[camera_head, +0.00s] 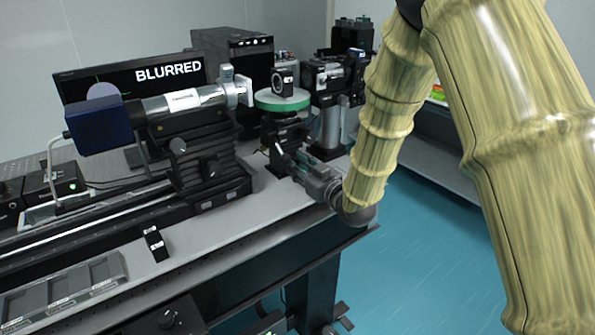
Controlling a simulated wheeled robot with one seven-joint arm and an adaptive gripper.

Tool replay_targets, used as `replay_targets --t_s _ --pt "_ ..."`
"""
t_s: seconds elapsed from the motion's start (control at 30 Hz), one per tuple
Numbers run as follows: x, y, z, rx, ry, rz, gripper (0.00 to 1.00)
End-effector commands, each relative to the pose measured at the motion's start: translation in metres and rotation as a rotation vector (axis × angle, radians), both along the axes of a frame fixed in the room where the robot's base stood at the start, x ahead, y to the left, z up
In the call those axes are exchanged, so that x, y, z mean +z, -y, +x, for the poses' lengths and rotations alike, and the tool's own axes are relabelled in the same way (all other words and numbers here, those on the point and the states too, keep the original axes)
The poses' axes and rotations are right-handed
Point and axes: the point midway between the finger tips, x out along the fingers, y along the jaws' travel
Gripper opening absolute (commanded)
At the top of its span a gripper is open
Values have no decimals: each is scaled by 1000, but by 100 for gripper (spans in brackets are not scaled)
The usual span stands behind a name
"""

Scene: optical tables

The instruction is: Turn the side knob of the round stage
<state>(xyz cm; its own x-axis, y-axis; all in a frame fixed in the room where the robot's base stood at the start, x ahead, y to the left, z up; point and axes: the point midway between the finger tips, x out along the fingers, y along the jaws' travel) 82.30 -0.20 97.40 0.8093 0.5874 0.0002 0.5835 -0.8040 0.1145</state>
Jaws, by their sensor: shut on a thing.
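The round stage (283,100) is a green-rimmed disc on a dark mount, right of the middle of the optical table. A small black optic (283,80) stands upright on top of it. My gripper (282,158) is low at the front of the stage's mount, reaching in from the right. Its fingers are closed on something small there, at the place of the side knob. The knob itself is hidden by the fingers, so its angle cannot be told.
A silver tube with a blue camera (103,124) stands left of the stage. A monitor (132,78) behind reads "BLURRED". Black optics (335,78) stand close behind my arm. A small black block (155,244) and a grey tray (62,294) lie at the front left.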

Motion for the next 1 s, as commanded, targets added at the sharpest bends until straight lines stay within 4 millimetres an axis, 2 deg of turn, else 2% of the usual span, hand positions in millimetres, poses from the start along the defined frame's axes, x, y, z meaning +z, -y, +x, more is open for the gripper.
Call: replay_targets --t_s 0.37,0.4,0.5,0.53,0.87,1.0 --pt "0 0 0 0 22 -32 4" --pt "0 0 0 0 22 -32 30" --pt "0 0 0 0 22 -31 48" --pt "0 0 0 0 22 -31 49" --pt "0 1 -1 0 22 -31 49" --pt "0 7 -9 -1 21 -30 49"
